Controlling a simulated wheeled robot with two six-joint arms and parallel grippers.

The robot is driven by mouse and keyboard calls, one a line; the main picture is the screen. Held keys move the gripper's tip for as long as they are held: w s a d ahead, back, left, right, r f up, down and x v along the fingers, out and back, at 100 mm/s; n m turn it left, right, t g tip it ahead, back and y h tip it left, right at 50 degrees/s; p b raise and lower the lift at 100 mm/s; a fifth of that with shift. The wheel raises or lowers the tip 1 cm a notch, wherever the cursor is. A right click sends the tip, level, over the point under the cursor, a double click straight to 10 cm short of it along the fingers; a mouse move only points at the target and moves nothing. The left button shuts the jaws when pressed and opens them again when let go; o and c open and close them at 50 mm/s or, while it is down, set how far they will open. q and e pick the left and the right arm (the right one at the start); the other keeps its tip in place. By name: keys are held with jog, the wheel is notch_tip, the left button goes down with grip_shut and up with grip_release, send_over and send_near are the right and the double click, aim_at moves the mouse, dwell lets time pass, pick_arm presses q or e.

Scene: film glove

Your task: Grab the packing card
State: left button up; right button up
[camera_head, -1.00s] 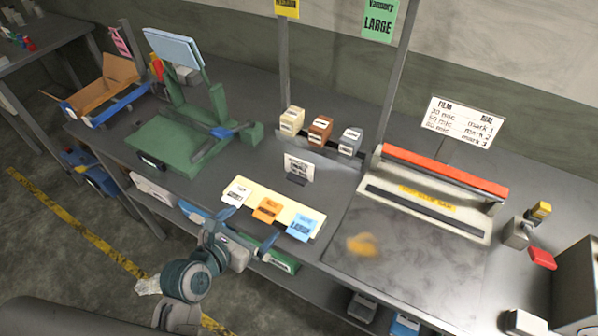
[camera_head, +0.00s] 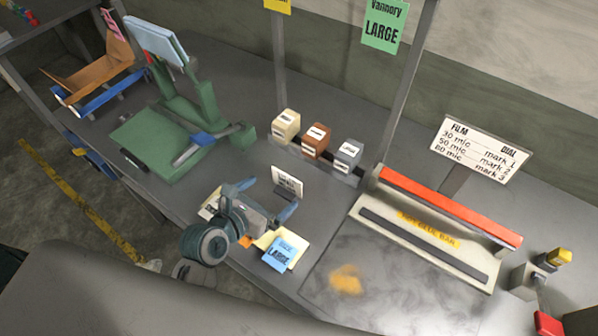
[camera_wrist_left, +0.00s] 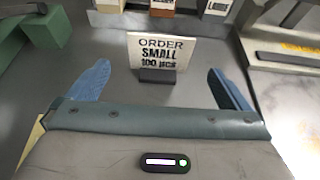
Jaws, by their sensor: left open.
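The packing card (camera_head: 287,181) is a small white card with black print, standing in a dark holder (camera_head: 284,192) on the bench. In the left wrist view the card (camera_wrist_left: 159,50) reads "ORDER SMALL" and more, and stands upright in its dark base (camera_wrist_left: 157,75). My left gripper (camera_head: 264,195) is open, with its blue fingers pointing toward the card. In the wrist view the left gripper's fingers (camera_wrist_left: 160,88) stand apart on either side of the card, with clear gaps and nothing between them touching. My right gripper is not in view.
Cream, brown and grey boxes (camera_head: 316,141) stand behind the card. A green machine (camera_head: 180,135) is at left; a sealer with a red bar (camera_head: 445,208) is at right.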

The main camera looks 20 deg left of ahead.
aim_at(287, 181)
pick_arm(q)
jog(key=x, duration=0.2)
jog(key=shift+w+d+p, duration=0.1)
jog(key=shift+w+p, duration=0.2)
jog(key=shift+w+d+f, duration=0.2)
jog(key=shift+w+f, duration=0.05)
jog(key=shift+w, duration=0.35)
jog(key=shift+w+d+f, duration=0.1)
jog(key=shift+w+f, duration=0.05)
jog(key=shift+w, duration=0.05)
jog(key=p+x, duration=0.1)
jog(key=x, duration=0.3)
jog(key=shift+w+d+f, duration=0.1)
jog(key=shift+w+f, duration=0.05)
jog(key=shift+w, duration=0.2)
jog(key=shift+w+d+f+p, duration=0.2)
jog(key=shift+w+p, duration=0.1)
jog(key=shift+w, duration=0.15)
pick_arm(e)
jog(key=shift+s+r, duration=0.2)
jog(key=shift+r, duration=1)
pick_arm(q)
jog(key=shift+s, duration=0.1)
jog(key=shift+c, duration=1.1)
jog(key=c, duration=0.7)
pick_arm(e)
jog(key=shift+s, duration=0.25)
